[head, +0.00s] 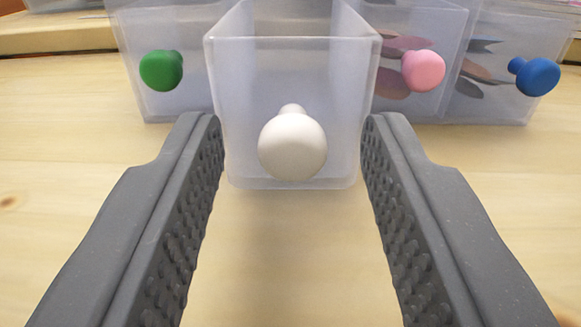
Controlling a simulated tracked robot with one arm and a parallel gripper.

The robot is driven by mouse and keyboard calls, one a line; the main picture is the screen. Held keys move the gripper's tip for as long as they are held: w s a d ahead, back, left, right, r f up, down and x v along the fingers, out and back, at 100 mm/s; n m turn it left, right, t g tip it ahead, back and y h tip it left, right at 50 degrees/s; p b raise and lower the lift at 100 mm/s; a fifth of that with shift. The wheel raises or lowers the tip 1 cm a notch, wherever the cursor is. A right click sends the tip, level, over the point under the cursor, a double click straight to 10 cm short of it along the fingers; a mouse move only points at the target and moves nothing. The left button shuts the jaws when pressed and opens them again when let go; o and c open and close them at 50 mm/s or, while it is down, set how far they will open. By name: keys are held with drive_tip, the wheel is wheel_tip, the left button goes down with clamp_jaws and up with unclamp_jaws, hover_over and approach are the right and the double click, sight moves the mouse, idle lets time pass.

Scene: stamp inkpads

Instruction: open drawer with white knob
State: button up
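The white knob (292,147) is on the front of a clear, frosted drawer (250,100). That drawer sticks out toward me, further forward than the drawers beside it, and its open top shows. I see nothing inside the part in view. My gripper (293,135) is open, with one dark grey textured finger on each side of the drawer front. The white knob is between the fingers, with a clear gap on both sides. The fingertips are close to the drawer's side edges; I cannot tell whether they touch.
A drawer with a green knob (161,70) is on the left. Drawers with a pink knob (423,69) and a blue knob (534,76) are on the right, with coloured flat pieces inside. The light wooden surface (70,140) in front is bare.

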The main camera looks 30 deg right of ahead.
drive_tip(key=p+v, duration=0.3)
drive_tip(key=v, duration=1)
drive_tip(key=shift+s, duration=0.15)
drive_tip(key=shift+a, duration=0.15)
drive_tip(key=w+a+r+n+y+p, duration=0.15)
drive_tip(key=a+r, duration=0.25)
drive_tip(key=r, duration=0.6)
drive_tip(key=w+a+r+t+y, duration=0.1)
drive_tip(key=w+a+r+y, duration=0.15)
drive_tip(key=r, duration=0.75)
drive_tip(key=w+a+r+y+p, duration=0.15)
drive_tip(key=a+r, duration=0.25)
drive_tip(key=r, duration=0.5)
drive_tip(key=s+a+r+n+y, duration=0.15)
drive_tip(key=s+r, duration=0.25)
drive_tip(key=r, duration=0.4)
drive_tip(key=s+a+r+n+y, duration=0.1)
drive_tip(key=s+a+r+y, duration=0.15)
drive_tip(key=r, duration=0.55)
drive_tip(key=s+a+r+n+p, duration=0.1)
drive_tip(key=s+r+n+p, duration=0.1)
drive_tip(key=s+r, duration=1.7)
drive_tip(key=s, duration=0.3)
drive_tip(key=shift+a+g+p, duration=0.3)
drive_tip(key=shift+a+g, duration=0.05)
drive_tip(key=shift+g, duration=0.05)
